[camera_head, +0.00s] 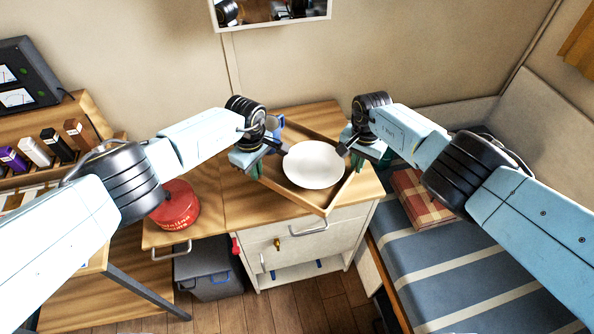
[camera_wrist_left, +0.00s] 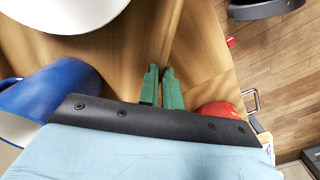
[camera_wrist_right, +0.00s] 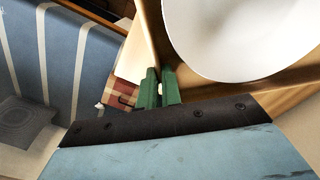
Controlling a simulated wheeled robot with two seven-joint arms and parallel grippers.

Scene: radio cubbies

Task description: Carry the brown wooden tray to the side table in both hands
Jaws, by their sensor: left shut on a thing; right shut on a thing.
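The brown wooden tray (camera_head: 320,204) sits over the top of a white-fronted wooden cabinet, turned at an angle, with a near corner at the cabinet's front edge. A white plate (camera_head: 314,165) is on the tray. A blue mug (camera_wrist_left: 52,88) stands by my left gripper and shows partly behind it in the head view. My left gripper (camera_head: 262,165) is shut on the tray's left wall, green fingers either side of it (camera_wrist_left: 162,84). My right gripper (camera_head: 354,158) is shut on the tray's right wall, also in the right wrist view (camera_wrist_right: 158,86). Whether the tray touches the cabinet top I cannot tell.
A red tin (camera_head: 176,206) stands on the wooden surface left of the tray. A striped blue bench (camera_head: 450,268) with a checked red cushion (camera_head: 424,200) is at right. A grey bin (camera_head: 208,276) is below. A desk with several small boxes is at left.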

